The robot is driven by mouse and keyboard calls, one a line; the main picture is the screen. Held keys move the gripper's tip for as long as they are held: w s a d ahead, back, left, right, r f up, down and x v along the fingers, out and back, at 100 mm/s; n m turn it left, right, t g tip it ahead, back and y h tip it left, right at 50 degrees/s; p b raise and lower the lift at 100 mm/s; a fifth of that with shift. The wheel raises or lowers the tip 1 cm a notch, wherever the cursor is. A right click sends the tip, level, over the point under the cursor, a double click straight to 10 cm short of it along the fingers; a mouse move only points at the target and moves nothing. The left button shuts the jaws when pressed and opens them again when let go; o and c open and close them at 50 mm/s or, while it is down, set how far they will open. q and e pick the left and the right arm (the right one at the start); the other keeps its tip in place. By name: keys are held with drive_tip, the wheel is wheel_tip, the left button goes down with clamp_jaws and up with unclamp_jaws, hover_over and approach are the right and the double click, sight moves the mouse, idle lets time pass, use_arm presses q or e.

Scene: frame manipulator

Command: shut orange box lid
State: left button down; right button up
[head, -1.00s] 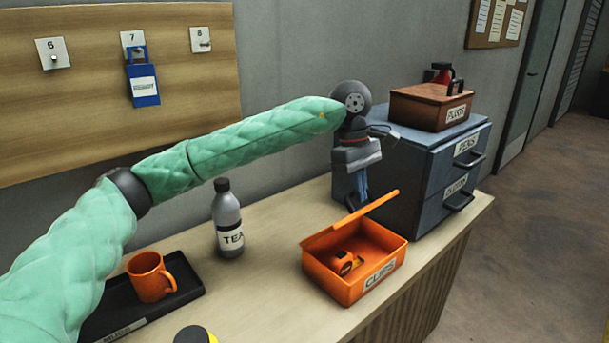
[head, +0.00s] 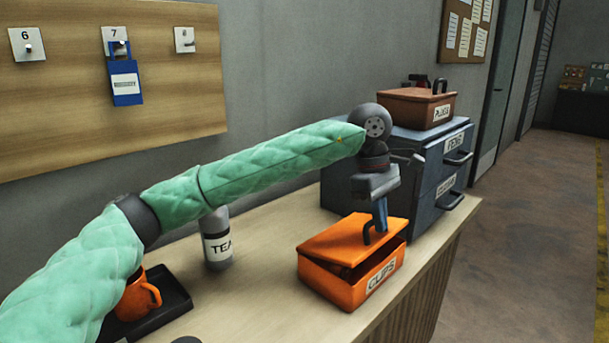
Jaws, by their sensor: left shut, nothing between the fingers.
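The orange box (head: 341,289) labelled CLIPS stands on the wooden counter. Its orange lid (head: 340,238) is tilted down over it, with a dark gap at the right side, so it is not flush. A dark handle stands on the lid. My left gripper (head: 380,222) points down at the lid's far right part, by the handle; it is shut and empty. I cannot tell for certain whether its fingertips touch the lid. The tape measure inside is now hidden. My right gripper is not in view.
A blue-grey drawer cabinet (head: 425,182) stands just behind the box, with a brown PLUGS box (head: 415,108) on top. A TEA bottle (head: 217,245) and an orange mug (head: 138,298) on a black tray (head: 176,309) are to the left. Counter (head: 262,270) is clear between bottle and box.

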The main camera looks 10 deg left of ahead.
use_arm(q)
drive_tip(key=shift+s+d+f+b, duration=0.2)
drive_tip(key=shift+f+b, duration=0.1)
drive_tip(key=shift+f, duration=0.1)
drive_tip(key=shift+s+d+f+b, duration=0.1)
drive_tip(key=shift+d+f+b, duration=0.05)
drive_tip(key=shift+f+b, duration=0.2)
drive_tip(key=f+b, duration=0.1)
drive_tip(key=d+f+t+y+b, duration=0.1)
drive_tip(key=s+f+t+y+b, duration=0.1)
drive_tip(key=shift+d+f, duration=0.15)
drive_tip(key=shift+f, duration=0.15)
drive_tip(key=shift+d, duration=0.1)
